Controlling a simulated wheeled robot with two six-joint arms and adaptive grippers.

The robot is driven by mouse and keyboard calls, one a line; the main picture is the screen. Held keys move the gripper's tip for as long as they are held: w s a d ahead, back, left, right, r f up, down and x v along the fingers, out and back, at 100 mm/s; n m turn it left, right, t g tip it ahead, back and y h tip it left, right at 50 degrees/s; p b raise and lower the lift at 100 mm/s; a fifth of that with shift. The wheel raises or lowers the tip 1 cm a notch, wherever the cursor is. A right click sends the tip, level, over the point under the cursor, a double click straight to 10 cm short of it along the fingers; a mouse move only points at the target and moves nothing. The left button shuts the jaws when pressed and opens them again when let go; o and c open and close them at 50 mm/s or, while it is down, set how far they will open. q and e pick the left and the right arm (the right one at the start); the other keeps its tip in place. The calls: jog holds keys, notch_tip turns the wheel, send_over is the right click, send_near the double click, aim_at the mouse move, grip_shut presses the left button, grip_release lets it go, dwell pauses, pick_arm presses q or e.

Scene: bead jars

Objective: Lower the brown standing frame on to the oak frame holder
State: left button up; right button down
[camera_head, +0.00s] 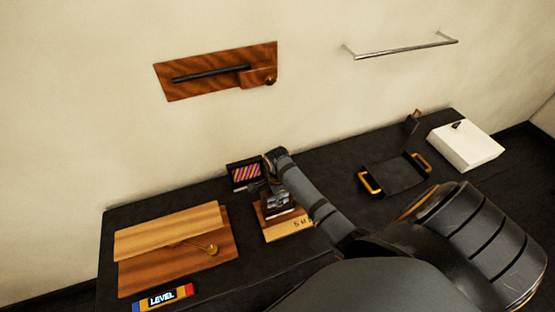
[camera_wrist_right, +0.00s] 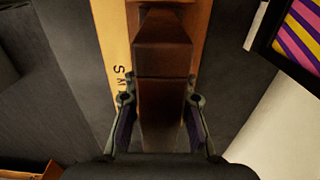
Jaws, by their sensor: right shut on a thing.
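The brown standing frame (camera_wrist_right: 162,60) is between the two fingers of my right gripper (camera_wrist_right: 160,98) in the right wrist view. The gripper is shut on it. The pale oak frame holder (camera_wrist_right: 115,65), with dark letters on it, lies beneath and beside the frame. In the head view the holder (camera_head: 288,231) is on the dark table, with my right gripper (camera_head: 278,200) just above and behind it. My arm and gripper hide much of the frame there. I cannot tell whether the frame touches the holder. My left gripper is not in view.
A dark frame with a striped picture (camera_head: 246,174) stands close behind the gripper. Wooden boards (camera_head: 175,265) and a LEVEL sign (camera_head: 162,299) lie left. A black tray with yellow handles (camera_head: 395,176) and a white box (camera_head: 467,148) are right. A rail (camera_head: 405,46) is on the wall.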

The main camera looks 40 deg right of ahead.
jog(key=shift+f, duration=0.85)
dwell(0.4)
dwell(0.3)
jog(key=c, duration=1.1)
grip_release()
jog(key=shift+o, duration=0.2)
notch_tip(320, 180, up, 12)
